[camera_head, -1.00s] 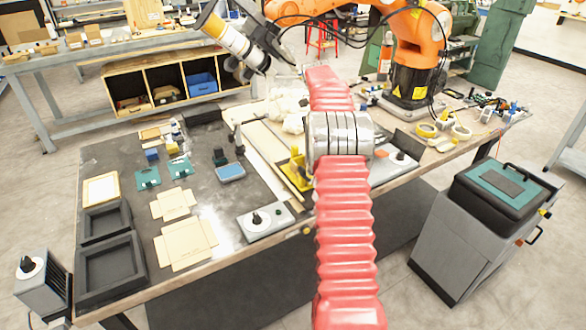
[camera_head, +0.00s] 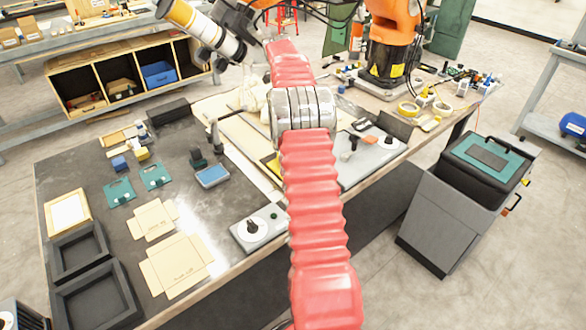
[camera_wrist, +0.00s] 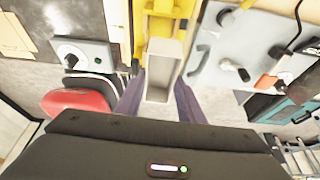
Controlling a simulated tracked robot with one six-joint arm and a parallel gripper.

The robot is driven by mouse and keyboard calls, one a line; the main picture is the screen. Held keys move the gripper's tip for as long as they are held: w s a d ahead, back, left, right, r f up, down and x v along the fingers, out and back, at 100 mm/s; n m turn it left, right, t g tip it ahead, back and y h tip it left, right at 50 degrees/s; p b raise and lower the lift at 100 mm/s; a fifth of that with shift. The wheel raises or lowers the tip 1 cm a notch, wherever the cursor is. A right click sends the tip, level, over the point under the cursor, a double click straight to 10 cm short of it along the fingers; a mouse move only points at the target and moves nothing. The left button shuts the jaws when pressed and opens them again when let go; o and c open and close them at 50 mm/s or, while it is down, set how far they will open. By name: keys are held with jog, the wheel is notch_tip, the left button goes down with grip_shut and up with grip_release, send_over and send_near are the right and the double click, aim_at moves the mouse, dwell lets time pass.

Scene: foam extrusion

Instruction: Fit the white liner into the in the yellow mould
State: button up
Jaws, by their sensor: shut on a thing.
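The white liner (camera_wrist: 162,76) is a pale, open, trough-like piece in the middle of the wrist view. My gripper (camera_wrist: 158,98), with dark purple fingers on either side of it, is shut on it. The yellow mould (camera_wrist: 165,24) is right beyond the liner at the top of the wrist view. The liner's far end overlaps it in the picture; I cannot tell whether they touch. In the head view only a sliver of the yellow mould (camera_head: 271,163) shows left of my red-sleeved arm, which hides my gripper and the liner.
A grey control box with a knob (camera_head: 257,226) sits at the bench's front edge. A grey plate with handles (camera_head: 368,157) lies right of my arm. Flat cardboard pieces (camera_head: 176,264) and black trays (camera_head: 95,297) lie on the left. A grey bin (camera_head: 462,200) stands to the right.

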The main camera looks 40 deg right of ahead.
jog(key=shift+w+a, duration=0.3)
jog(key=shift+w, duration=0.05)
jog(key=shift+f, duration=0.25)
notch_tip(320, 180, down, 4)
jog(key=shift+f, duration=0.1)
jog(key=shift+a+f, duration=0.15)
jog(key=shift+w, duration=0.1)
jog(key=shift+f, duration=2.5)
